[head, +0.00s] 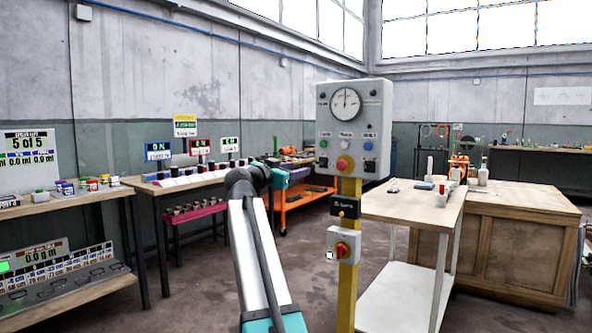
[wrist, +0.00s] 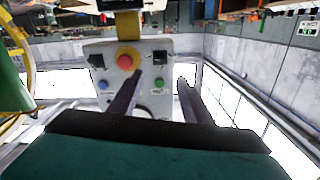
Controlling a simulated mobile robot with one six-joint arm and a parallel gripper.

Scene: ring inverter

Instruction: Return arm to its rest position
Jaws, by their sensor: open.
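My arm (head: 255,255) rises from the bottom of the head view and bends at a dark joint toward the control box. My gripper (wrist: 160,82) shows two dark fingers set apart with nothing between them in the wrist view. In the head view its teal part is left of the box, and its fingertips are hard to make out. The grey control box (head: 375,110) has a round dial (head: 345,104) and a red button (head: 345,164). The box also shows upside down in the wrist view (wrist: 105,58), beyond the fingers. Contact with it cannot be told.
A yellow post (head: 347,220) carries the box and a red-yellow rotary switch (head: 342,250). A wooden table (head: 405,205) stands right of it, beside a large wooden crate (head: 520,245). Benches with small goods line the left wall. Floor (head: 200,290) is clear left of my arm.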

